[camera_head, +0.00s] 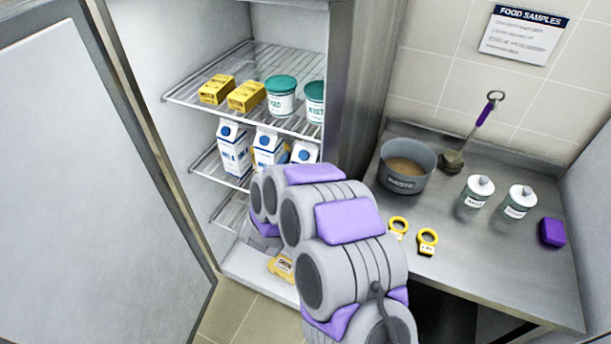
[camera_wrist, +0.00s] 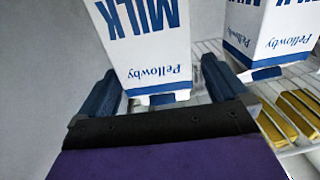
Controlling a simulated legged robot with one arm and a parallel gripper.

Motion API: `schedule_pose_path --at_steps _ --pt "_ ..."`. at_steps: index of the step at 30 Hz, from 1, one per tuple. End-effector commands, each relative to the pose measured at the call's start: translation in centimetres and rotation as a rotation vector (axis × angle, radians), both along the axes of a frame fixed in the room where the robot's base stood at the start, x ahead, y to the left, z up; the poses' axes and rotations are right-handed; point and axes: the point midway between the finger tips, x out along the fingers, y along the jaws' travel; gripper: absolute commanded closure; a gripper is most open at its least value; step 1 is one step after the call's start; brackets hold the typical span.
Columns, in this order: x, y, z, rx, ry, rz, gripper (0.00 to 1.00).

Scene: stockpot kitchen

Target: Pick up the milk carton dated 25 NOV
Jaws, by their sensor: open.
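In the head view, white and blue milk cartons stand in a row on the middle fridge shelf: a left carton (camera_head: 233,150), a middle carton (camera_head: 268,148) and a right carton (camera_head: 304,153), partly hidden by my arm. In the wrist view, my gripper (camera_wrist: 162,82) is open, with one dark blue finger on each side of the near end of a milk carton (camera_wrist: 150,50). I cannot tell if the fingers touch it. Its lettering appears upside down. Another milk carton (camera_wrist: 268,35) is to the right, beyond the right finger. No date is readable on any carton.
Yellow boxes (camera_head: 246,97) and green-lidded tubs (camera_head: 281,96) stand on the upper wire shelf (camera_head: 190,92). The open fridge door (camera_head: 90,180) is at left. A steel counter (camera_head: 480,250) at right holds a pot (camera_head: 405,180), jars and yellow rings.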

Motion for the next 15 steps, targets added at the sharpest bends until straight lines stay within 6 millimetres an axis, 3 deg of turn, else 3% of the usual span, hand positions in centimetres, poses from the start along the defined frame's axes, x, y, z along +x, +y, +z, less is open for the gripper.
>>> schedule_pose_path --at_steps 6,12,15 --pt "2.7 -0.9 -0.1 -0.001 -0.002 0.000 0.00" --pt "2.8 -0.8 0.0 -0.001 -0.001 0.001 0.00" --pt "2.8 -0.8 0.0 -0.001 -0.001 0.001 0.08"
